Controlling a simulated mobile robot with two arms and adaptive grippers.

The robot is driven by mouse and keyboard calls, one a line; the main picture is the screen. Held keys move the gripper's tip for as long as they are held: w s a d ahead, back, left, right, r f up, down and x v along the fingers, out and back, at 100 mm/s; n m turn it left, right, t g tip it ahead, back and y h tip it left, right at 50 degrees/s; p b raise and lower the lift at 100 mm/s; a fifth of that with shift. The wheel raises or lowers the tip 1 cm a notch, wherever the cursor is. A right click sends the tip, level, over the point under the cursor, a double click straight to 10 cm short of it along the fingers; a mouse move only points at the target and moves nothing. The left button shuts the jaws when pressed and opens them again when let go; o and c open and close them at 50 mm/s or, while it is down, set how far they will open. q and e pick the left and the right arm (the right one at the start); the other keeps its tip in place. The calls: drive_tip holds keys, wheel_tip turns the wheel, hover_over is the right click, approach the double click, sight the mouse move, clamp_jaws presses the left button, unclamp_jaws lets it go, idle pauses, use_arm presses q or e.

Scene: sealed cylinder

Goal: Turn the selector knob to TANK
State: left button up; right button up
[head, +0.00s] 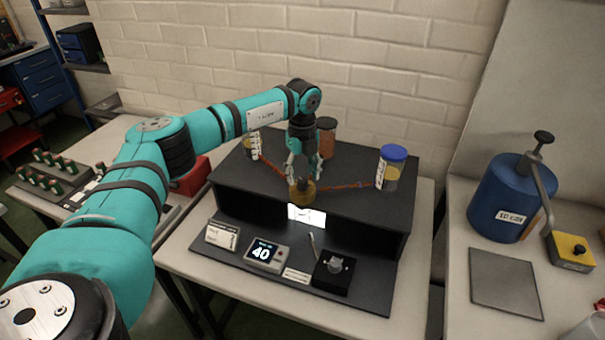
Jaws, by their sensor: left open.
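A round brass-coloured body with a dark top (302,190), which looks like the selector knob, sits on the black raised shelf (345,203). Red tubes run from it to both sides. My left gripper (302,173) points down right above it, open, with its fingers apart close to the dark top. Whether they touch it I cannot tell. No TANK label can be read. A small lit white panel (307,215) is on the shelf's front, below the knob. My right gripper is not in view.
Jars stand on the shelf: blue-lidded (392,168) at right, brown (327,137) behind, another (252,145) at left. A blue tank (498,200) stands on the right bench.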

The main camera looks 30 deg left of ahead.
use_arm(q)
drive_tip(key=shift+f, duration=1.05)
clamp_jaws()
